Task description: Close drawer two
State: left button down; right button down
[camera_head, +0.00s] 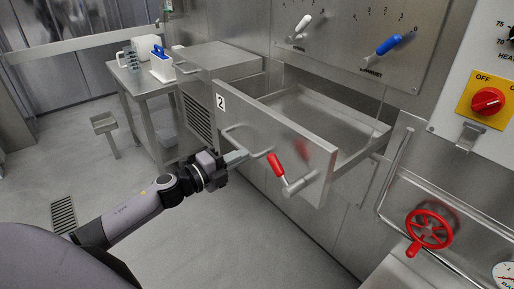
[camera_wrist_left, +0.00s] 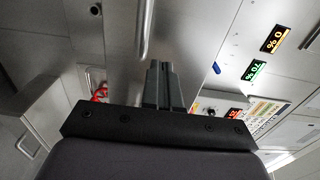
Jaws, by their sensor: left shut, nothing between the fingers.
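Drawer two (camera_head: 262,131) stands pulled out from the steel unit, its front panel marked with a "2" label (camera_head: 221,101). Its tray inside looks empty. A bar handle (camera_head: 247,132) and a lever with a red grip (camera_head: 275,164) sit on the front. My left gripper (camera_head: 240,157) is shut and empty, its tips at the drawer front by the handle; I cannot tell whether they touch. In the left wrist view the shut fingers (camera_wrist_left: 163,86) point at a grey metal panel with a bar (camera_wrist_left: 146,28) beside them. My right gripper is not in view.
A red valve wheel (camera_head: 430,229) and a curved rail stand at the right. A panel with a white lever (camera_head: 303,24) and a blue lever (camera_head: 388,45) is above the drawer. A steel side table (camera_head: 140,84) is at the back left. The floor before the drawer is clear.

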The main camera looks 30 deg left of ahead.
aim_at(266, 144)
pick_arm(q)
jog(key=shift+x, duration=3.05)
jog(key=shift+w, duration=0.15)
